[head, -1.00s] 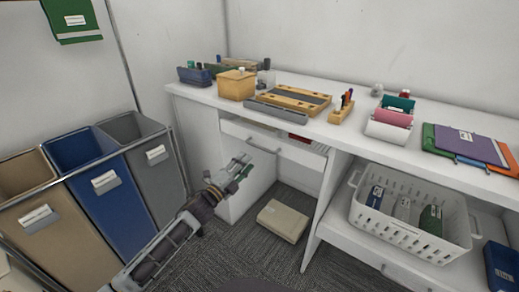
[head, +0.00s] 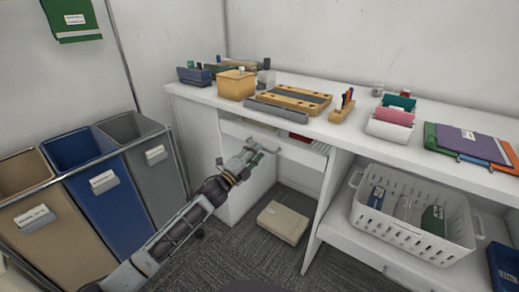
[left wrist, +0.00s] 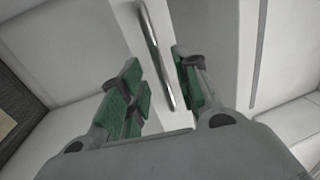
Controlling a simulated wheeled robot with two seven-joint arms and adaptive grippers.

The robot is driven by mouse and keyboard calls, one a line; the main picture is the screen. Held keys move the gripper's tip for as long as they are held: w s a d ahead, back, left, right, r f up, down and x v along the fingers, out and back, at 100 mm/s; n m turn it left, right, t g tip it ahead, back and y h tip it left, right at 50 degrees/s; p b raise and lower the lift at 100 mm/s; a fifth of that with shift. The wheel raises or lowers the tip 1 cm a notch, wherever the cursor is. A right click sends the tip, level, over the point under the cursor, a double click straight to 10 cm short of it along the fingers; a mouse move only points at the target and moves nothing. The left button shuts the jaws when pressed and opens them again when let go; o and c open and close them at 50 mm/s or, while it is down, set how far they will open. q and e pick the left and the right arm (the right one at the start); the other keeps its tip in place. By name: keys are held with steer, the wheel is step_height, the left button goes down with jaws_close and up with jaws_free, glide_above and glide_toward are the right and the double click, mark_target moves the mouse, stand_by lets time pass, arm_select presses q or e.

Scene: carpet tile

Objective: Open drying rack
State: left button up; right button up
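I see nothing I can clearly identify as a drying rack. My left gripper (head: 254,154) is at a white drawer front (head: 286,147) under the white desk. In the left wrist view, its green-padded fingers (left wrist: 158,86) are open. A slim metal handle (left wrist: 157,50) runs between them, with a gap visible on the left side; contact on the right is unclear. In the head view the gripper partly hides this handle. My right gripper is not in view.
Three bins, tan, blue (head: 100,190) and grey, stand at the left. A beige box (head: 283,222) lies on the carpet below the drawer. The desktop (head: 345,130) holds trays and stationery.

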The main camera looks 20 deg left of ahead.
arm_select(q)
steer(key=shift+b+x, duration=0.3)
steer(key=shift+x, duration=1.35)
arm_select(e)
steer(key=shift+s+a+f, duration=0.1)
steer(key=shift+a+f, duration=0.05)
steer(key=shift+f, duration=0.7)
arm_select(q)
jaws_close()
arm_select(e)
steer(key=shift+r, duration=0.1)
